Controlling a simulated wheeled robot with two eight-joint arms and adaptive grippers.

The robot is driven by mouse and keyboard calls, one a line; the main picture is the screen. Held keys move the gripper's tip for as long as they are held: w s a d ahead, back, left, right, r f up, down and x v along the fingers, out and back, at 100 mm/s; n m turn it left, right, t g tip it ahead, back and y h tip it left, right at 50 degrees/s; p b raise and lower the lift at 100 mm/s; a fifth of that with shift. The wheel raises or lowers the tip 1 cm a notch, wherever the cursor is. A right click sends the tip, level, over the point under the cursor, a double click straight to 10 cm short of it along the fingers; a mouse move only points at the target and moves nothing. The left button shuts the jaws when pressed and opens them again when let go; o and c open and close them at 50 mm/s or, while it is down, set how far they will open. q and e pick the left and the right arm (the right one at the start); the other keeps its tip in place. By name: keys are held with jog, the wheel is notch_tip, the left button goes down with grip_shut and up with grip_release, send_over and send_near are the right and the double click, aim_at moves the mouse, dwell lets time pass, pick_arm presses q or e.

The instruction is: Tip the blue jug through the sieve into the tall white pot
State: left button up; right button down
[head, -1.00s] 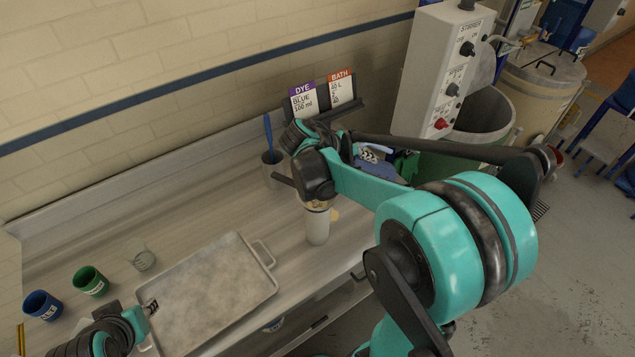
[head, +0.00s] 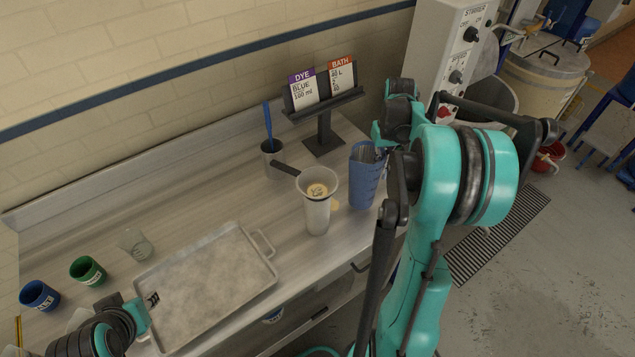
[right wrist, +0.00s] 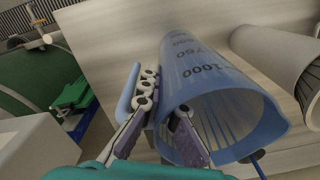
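The blue jug (head: 364,178) stands upright near the bench's front edge, right of the pot. In the right wrist view, the jug (right wrist: 195,75) shows number marks and its mouth faces the camera. My right gripper (right wrist: 163,108) is at its handle side, fingers close to wall and handle; their grip is unclear. In the head view this gripper (head: 385,150) is partly hidden by my arm. The sieve (head: 318,181), with yellowish matter in it and a dark handle pointing left, sits on the tall white pot (head: 317,216). My left gripper (head: 148,302) is by the tray, its fingers unclear.
A metal tray (head: 205,290) lies on the bench. Green (head: 87,270) and blue (head: 40,296) cups and a clear beaker (head: 135,244) stand left. A container with a blue-handled tool (head: 271,158) and a card stand (head: 323,140) are behind the pot.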

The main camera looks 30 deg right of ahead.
aim_at(383, 153)
notch_tip(383, 153, up, 5)
jog(key=p, duration=0.3)
jog(key=shift+p, duration=0.35)
dwell(1.2)
